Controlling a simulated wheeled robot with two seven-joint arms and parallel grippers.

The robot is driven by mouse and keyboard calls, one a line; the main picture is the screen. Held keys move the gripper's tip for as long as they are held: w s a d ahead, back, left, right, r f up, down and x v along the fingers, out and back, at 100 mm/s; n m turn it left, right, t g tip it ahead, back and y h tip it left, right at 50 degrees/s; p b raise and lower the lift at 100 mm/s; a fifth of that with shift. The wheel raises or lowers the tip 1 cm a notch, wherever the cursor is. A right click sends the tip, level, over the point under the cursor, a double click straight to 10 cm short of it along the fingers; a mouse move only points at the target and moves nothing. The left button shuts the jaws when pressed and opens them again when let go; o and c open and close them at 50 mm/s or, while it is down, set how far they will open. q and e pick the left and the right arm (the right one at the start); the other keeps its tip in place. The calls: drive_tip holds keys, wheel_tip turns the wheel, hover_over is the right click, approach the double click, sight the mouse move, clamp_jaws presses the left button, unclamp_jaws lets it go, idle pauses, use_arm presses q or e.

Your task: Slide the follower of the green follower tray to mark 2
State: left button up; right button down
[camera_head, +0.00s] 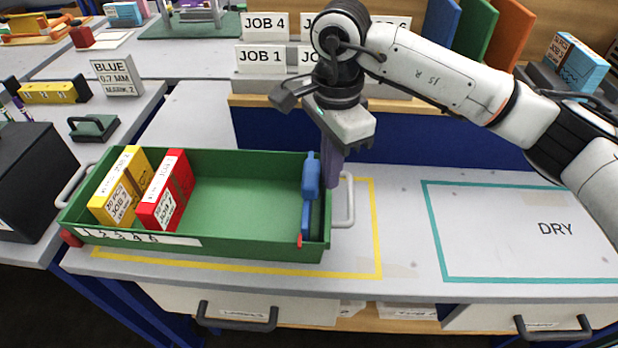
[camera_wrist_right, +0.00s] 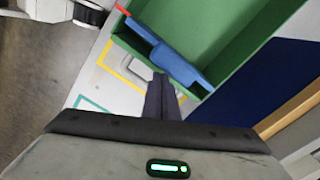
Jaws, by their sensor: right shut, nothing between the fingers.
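The green follower tray (camera_head: 240,195) stands on the bench inside a yellow outline. Its blue follower (camera_head: 311,180) is at the tray's right end, with a red pointer (camera_head: 299,241) at the front wall. A white strip numbered from 1 (camera_head: 140,238) is on the left of the front wall. My right gripper (camera_head: 332,182) is shut and empty, pointing down at the tray's right end, just right of the follower. In the right wrist view the fingertips (camera_wrist_right: 160,78) are close to the follower (camera_wrist_right: 178,60); I cannot tell whether they touch. My left gripper is out of view.
A yellow box (camera_head: 122,190) and a red box (camera_head: 166,190) stand at the tray's left end. The tray floor between them and the follower is clear. A white handle (camera_head: 346,200) is on the tray's right end. A teal DRY outline (camera_head: 440,240) lies right.

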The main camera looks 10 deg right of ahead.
sight(312, 172)
drive_tip(key=shift+w+a, duration=0.2)
drive_tip(key=shift+a, duration=0.55)
drive_tip(key=shift+w+a, duration=0.2)
drive_tip(key=shift+a, duration=0.5)
drive_tip(key=a, duration=0.2)
drive_tip(key=w+a, duration=0.1)
drive_tip(key=a, duration=0.1)
drive_tip(key=shift+b, duration=0.3)
drive_tip(key=shift+w+a, duration=0.1)
idle(0.4)
drive_tip(key=shift+w+a, duration=0.25)
drive_tip(key=shift+a, duration=0.65)
drive_tip(key=shift+w+a, duration=0.25)
drive_tip(key=shift+a, duration=0.7)
